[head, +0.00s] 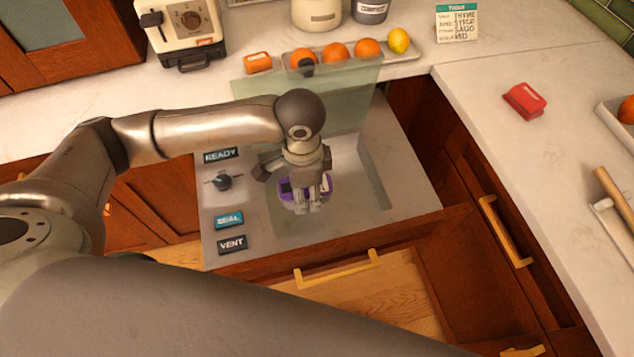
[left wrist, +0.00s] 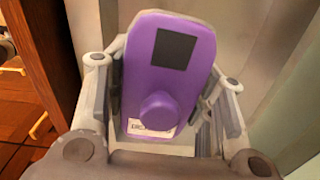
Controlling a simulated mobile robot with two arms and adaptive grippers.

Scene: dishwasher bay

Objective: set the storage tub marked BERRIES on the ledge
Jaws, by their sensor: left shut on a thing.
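A storage tub with a purple lid (head: 287,190) is down in the recessed basin of the sealing drawer (head: 217,190). My left gripper (head: 312,207) reaches down over it and hides most of it. In the left wrist view the purple lid (left wrist: 184,85) fills the middle, with a dark square, a round knob and a white label (left wrist: 148,130) partly hidden. The label's full word cannot be read. My left gripper's fingers (left wrist: 162,72) stand on both sides of the lid, shut on the tub. My right gripper is not in view. Which surface is the ledge is unclear.
The drawer's glass lid (head: 350,95) stands raised behind my gripper. A fruit tray (head: 405,55) and an orange box (head: 258,63) sit behind. An open drawer (head: 375,300) is in front.

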